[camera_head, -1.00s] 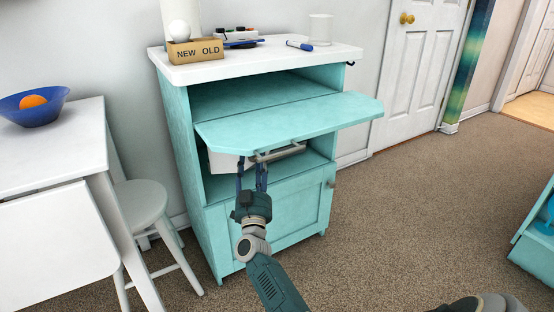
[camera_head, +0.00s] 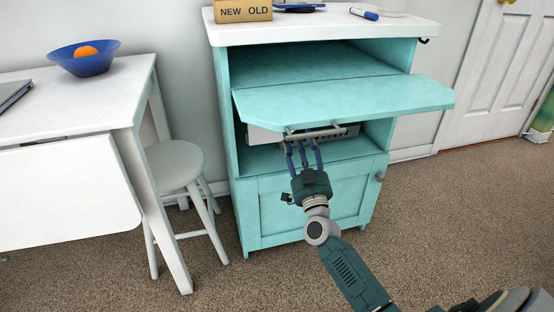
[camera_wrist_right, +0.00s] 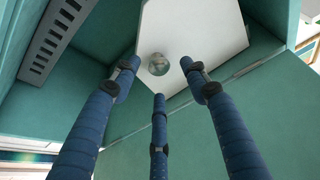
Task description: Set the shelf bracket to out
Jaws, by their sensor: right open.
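The teal cabinet has a flat teal flap shelf (camera_head: 345,100) sticking out level at its front. The pale metal shelf bracket (camera_head: 322,132) shows as a bar under the flap's front part. My right gripper (camera_head: 302,147) points up from below, its blue fingers just under the bracket's left end. In the right wrist view its three fingers (camera_wrist_right: 160,78) are spread open and empty. Beyond them is a pale panel (camera_wrist_right: 205,40) with a round metallic piece on it; I cannot tell whether this belongs to the bracket. Contact with the bracket is not clear. My left gripper is not in view.
A slotted pale box (camera_head: 262,136) sits inside the cabinet behind the bracket. The cabinet door (camera_head: 310,205) below is shut. A white stool (camera_head: 176,165) and white table (camera_head: 70,190) stand at the left. The carpet at the right is clear.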

